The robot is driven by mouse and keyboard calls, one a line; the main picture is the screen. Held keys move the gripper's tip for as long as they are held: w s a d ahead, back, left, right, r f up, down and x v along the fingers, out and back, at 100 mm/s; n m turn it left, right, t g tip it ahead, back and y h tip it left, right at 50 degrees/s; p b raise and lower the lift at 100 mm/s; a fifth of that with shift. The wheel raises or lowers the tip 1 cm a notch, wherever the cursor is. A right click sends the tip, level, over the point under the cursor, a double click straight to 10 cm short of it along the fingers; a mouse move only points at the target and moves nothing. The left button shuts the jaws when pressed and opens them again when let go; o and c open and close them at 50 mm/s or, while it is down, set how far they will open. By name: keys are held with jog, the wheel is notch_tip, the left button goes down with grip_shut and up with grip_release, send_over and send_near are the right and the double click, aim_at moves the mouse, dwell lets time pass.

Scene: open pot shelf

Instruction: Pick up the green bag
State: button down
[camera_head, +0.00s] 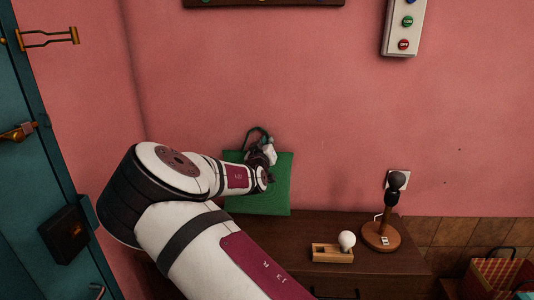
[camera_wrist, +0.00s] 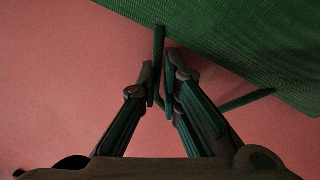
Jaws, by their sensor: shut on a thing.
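The green bag (camera_head: 279,195) is upright against the pink wall at the back left of the dark wooden cabinet, partly hidden behind my arm. Its dark green handle (camera_head: 252,132) arches above it. In the wrist view, the bag's woven green side (camera_wrist: 245,35) fills the upper right. My gripper (camera_wrist: 162,72) is shut on the bag's handle, a thin strap that shows between and beside the fingertips. In the head view my gripper (camera_head: 262,160) is at the bag's top, mostly hidden by my wrist. I cannot tell whether the bag's bottom touches the cabinet.
The cabinet top (camera_head: 300,228) bears a wooden holder (camera_head: 332,253) with a white bulb (camera_head: 347,240), and a lamp (camera_head: 383,234) at right. A plaid bag (camera_head: 497,274) stands at lower right. A teal door (camera_head: 30,180) is at left. A button panel (camera_head: 404,28) hangs above.

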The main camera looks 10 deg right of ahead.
jog(key=r, duration=0.3)
jog(key=shift+s+a+r, duration=0.2)
jog(key=shift+s+r, duration=0.2)
jog(key=s+d+p+v, duration=0.1)
jog(key=d+v, duration=0.1)
jog(key=v, duration=1.6)
jog(key=shift+s, duration=0.25)
jog(key=shift+w+a, duration=0.1)
